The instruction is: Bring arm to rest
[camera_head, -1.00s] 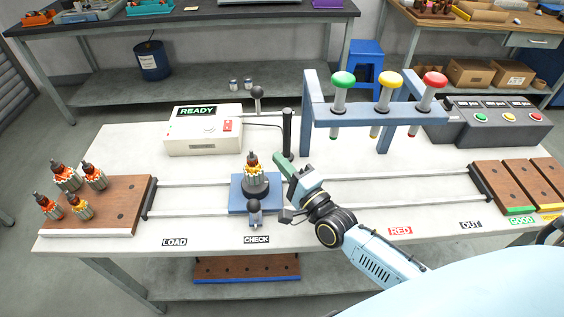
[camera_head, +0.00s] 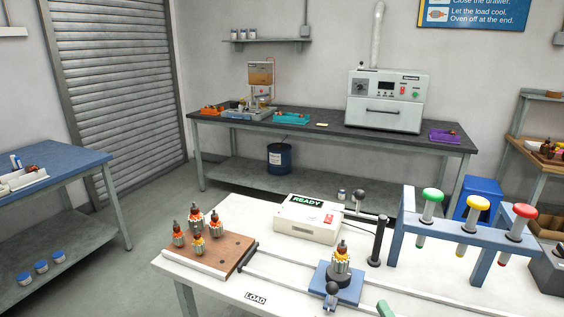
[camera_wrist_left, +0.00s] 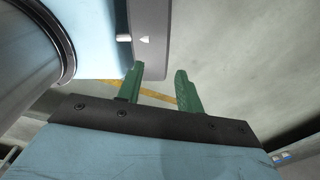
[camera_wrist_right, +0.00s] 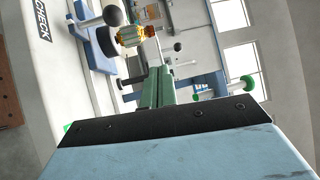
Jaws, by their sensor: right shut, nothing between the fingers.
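My right gripper (camera_head: 385,309) shows only as a green fingertip at the bottom edge of the head view, right of the blue check stand (camera_head: 347,291). In the right wrist view its green fingers (camera_wrist_right: 158,88) are together with nothing between them. An armature (camera_head: 341,260) stands upright on the check stand, apart from the fingers; it also shows in the right wrist view (camera_wrist_right: 133,36). My left gripper (camera_wrist_left: 160,82) shows only in the left wrist view, its two green fingers apart and empty over bare floor. Most of my right arm is out of the head view.
A wooden board (camera_head: 236,253) with several armatures stands at the bench's left end. The READY box (camera_head: 307,219), a black post (camera_head: 377,241) and the blue lamp frame (camera_head: 459,239) rise behind and right of the check stand. An oven (camera_head: 388,101) stands on the back table.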

